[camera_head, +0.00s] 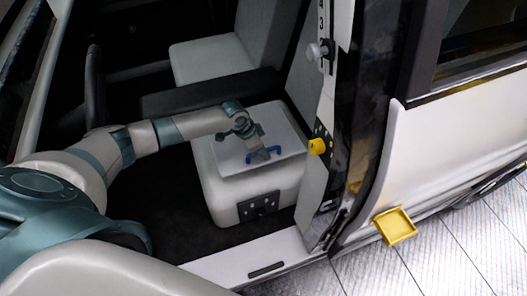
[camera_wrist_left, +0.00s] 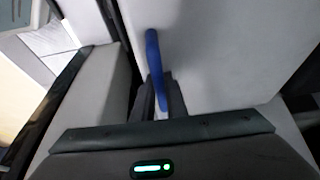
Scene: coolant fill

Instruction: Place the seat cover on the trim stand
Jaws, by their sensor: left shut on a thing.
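The seat cover (camera_head: 231,160) is a pale flat panel with a blue handle (camera_head: 276,149). In the head view it lies on or just above the top of the white seat base (camera_head: 225,197) inside the car; I cannot tell whether they touch. My left gripper (camera_head: 262,154) comes down from above and is shut on the blue handle. In the left wrist view the handle (camera_wrist_left: 153,50) stands up between my finger pads, with the pale cover (camera_wrist_left: 225,50) filling the area to its right. I cannot make out a trim stand. My right gripper is out of view.
Another pale seat (camera_head: 210,60) stands deeper in the cabin. The door pillar (camera_head: 362,110) with a yellow knob (camera_head: 317,146) rises right of the seat base. A yellow tray (camera_head: 396,225) sticks out outside the sill. Dark floor (camera_head: 180,215) lies open left of the seat base.

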